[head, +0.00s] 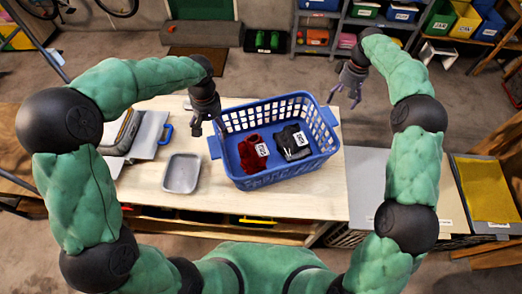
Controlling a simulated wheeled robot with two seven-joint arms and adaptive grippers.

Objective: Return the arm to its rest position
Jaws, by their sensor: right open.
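My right gripper (350,84) is open and empty in the head view. It hangs beyond the far right corner of the blue basket, apart from it, at the end of my raised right arm. My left gripper (207,118) points down near the basket's far left corner; I cannot tell whether its fingers are open or shut. The blue laundry basket (276,181) stands on the wooden table (210,213). Inside it lie a dark red folded cloth (250,157) and a dark grey folded cloth (290,138), each with a white label.
A grey tray (182,173) sits on the table left of the basket. Further left is a grey board-like object with a blue handle (166,133). Shelves with colored bins (401,14) stand at the back right. A yellow-topped container (489,190) is at the right.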

